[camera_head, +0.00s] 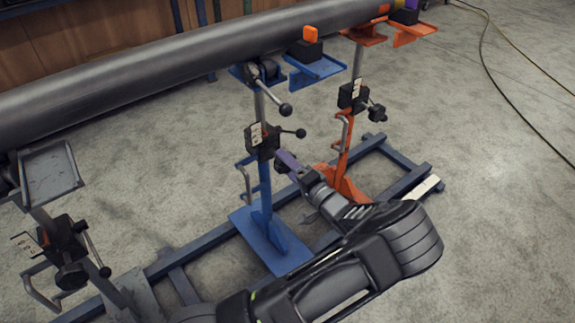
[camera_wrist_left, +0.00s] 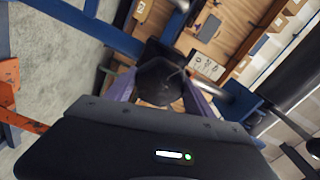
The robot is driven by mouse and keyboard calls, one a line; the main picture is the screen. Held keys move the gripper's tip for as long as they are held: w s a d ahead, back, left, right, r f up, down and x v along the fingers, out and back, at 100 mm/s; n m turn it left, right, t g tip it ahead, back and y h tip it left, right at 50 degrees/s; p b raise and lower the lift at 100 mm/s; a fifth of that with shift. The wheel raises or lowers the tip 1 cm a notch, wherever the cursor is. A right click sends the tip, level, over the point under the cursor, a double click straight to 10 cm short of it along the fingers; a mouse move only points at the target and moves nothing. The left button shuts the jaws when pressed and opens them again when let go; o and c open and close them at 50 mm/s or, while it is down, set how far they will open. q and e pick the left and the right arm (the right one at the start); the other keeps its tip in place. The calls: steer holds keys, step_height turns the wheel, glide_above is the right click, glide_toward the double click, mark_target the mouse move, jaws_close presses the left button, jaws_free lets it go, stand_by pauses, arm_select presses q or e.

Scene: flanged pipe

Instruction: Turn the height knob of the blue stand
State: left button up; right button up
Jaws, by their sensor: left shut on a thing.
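The blue stand (camera_head: 265,190) stands upright in the middle of the head view, under the grey pipe (camera_head: 130,75). Its black clamp block (camera_head: 260,142) carries a lever with a ball end (camera_head: 300,133). My left gripper (camera_head: 284,160) reaches in beside this block from the lower right. In the left wrist view its purple fingers (camera_wrist_left: 160,88) are shut on the black height knob (camera_wrist_left: 160,78), one on each side. My right gripper is in neither view.
An orange stand (camera_head: 345,150) stands close behind, to the right of my left gripper. A grey stand (camera_head: 65,245) is at the lower left. A blue floor frame (camera_head: 400,187) joins the bases. The concrete floor at the right is clear apart from a cable (camera_head: 485,60).

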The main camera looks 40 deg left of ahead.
arm_select(q)
steer(key=o, duration=1.4)
steer(key=shift+c, duration=0.2)
steer(key=v, duration=0.7)
steer(key=shift+d+p, duration=0.35)
steer(key=shift+d, duration=0.05)
steer(key=shift+s, duration=0.15)
